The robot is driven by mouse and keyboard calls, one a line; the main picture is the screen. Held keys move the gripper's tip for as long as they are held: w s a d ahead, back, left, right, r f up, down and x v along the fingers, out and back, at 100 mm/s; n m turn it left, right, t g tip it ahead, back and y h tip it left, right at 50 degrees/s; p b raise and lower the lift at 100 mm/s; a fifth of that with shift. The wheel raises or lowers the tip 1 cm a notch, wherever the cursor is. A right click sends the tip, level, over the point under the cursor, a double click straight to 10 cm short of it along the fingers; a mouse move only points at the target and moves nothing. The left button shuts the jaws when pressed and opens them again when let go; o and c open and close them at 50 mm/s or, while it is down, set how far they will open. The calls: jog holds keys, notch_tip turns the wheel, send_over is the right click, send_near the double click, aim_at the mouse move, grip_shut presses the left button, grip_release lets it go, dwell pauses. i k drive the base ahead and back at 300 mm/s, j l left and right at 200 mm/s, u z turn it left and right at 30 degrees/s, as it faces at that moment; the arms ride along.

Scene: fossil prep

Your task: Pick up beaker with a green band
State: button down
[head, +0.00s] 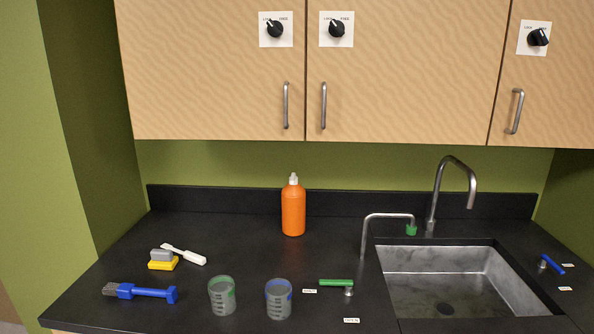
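The beaker with a green band (222,296) stands upright on the black counter near its front edge, left of the middle. It looks clear grey with markings on its side and a green band near the rim. A similar beaker with a blue band (279,299) stands just to its right, with a small gap between them. My gripper is not in view.
A blue-handled brush (145,293) lies left of the beakers. Behind it are a yellow-and-grey block (162,260) and a white brush (185,254). An orange bottle (293,208) stands at the back. A green-handled valve (337,283), faucet (452,190) and sink (450,285) are right.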

aim_at(221, 288)
jog(key=i+l+u, duration=0.1)
jog(key=i+u, duration=0.25)
jog(key=u, duration=0.15)
jog(key=i+l+u, duration=0.2)
jog(key=u, duration=0.3)
jog(key=i+l, duration=0.05)
jog(key=i, duration=0.05)
